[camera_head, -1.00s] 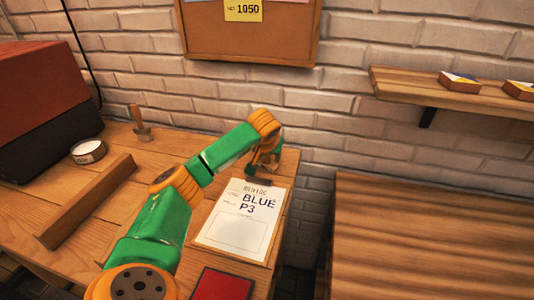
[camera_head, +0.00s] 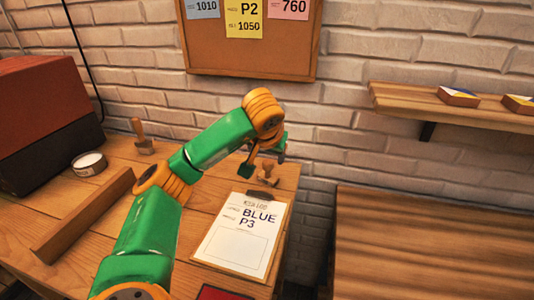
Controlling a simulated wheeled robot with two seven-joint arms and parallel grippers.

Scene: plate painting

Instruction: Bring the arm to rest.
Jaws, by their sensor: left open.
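My left arm comes in from the lower left, and its gripper (camera_head: 264,160) is at the far end of the table, above the top of the clipboard. The gripper is open, with its two green fingers apart. A small wooden stamp (camera_head: 268,175) stands upright just below and between the fingers; I cannot tell whether they touch it. The clipboard (camera_head: 240,235) holds a white sheet reading "BLUE P3". My right gripper is not in view.
A second wooden stamp (camera_head: 142,138) and a round white-topped tin (camera_head: 89,163) stand at the back left. A wooden bar (camera_head: 85,215) lies across the table. A red pad (camera_head: 222,293) is at the bottom edge. A wall shelf (camera_head: 480,112) is at right.

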